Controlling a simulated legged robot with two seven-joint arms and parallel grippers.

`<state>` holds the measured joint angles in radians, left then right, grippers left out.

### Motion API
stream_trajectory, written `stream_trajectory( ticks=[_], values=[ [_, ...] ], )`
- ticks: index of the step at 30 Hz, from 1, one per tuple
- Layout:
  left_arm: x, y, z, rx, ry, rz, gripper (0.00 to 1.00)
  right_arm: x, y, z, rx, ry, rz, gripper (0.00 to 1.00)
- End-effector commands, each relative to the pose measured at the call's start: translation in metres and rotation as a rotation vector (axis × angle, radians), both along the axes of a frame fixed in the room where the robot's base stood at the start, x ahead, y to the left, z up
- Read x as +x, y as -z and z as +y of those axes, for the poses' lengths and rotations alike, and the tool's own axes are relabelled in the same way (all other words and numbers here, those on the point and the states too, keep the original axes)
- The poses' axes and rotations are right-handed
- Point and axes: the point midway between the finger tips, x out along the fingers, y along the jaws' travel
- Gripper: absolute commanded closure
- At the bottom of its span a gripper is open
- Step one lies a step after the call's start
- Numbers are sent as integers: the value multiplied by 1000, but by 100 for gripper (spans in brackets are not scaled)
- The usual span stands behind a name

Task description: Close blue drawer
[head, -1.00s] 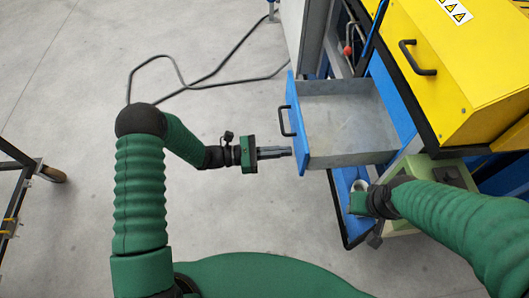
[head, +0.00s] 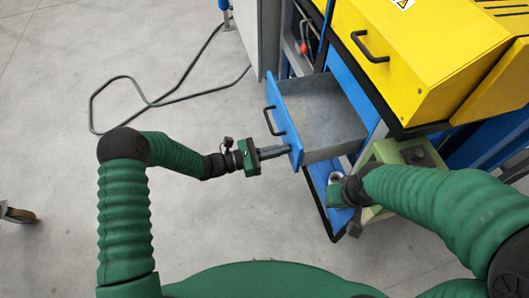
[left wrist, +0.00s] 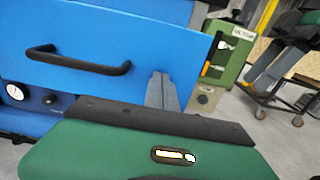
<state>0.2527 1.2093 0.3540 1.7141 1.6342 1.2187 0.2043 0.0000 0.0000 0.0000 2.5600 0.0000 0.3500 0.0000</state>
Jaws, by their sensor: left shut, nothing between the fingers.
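The blue drawer (head: 284,125) is pulled out from the workbench, and its grey inside (head: 322,120) shows empty in the head view. Its blue front with a black handle (head: 272,121) faces my left arm. My left gripper (head: 288,150) is shut and empty, its fingertips at the drawer front below the handle. In the left wrist view the fingers (left wrist: 162,92) reach the blue front (left wrist: 150,45) near its right edge, right of the handle (left wrist: 78,60). They look in contact or very close. My right gripper (head: 338,190) is beside the lower blue shelf; its fingers are not clear.
A yellow machine cabinet (head: 420,50) stands above and right of the drawer. A light green box (head: 403,153) sits near my right arm. A black cable (head: 150,103) lies on the floor.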

Motion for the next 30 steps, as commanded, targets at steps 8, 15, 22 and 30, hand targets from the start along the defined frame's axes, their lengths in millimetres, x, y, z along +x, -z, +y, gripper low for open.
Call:
stream_trajectory(
  ticks=[8, 15, 22, 30],
  values=[
    [23, 3, -91, -5, 3, -1, 100, 0, 14, 0, 0, 0, 0, 62],
    [40, 4, -156, -2, 2, -1, 100, 0, 33, 0, 0, 0, 0, 62],
    [51, 3, -192, 0, 1, -1, 100, 0, 45, 0, 0, 0, 0, 62],
    [55, -1, -206, -1, 0, 1, 100, 0, 48, 0, 0, 0, 0, 62]
  ],
)
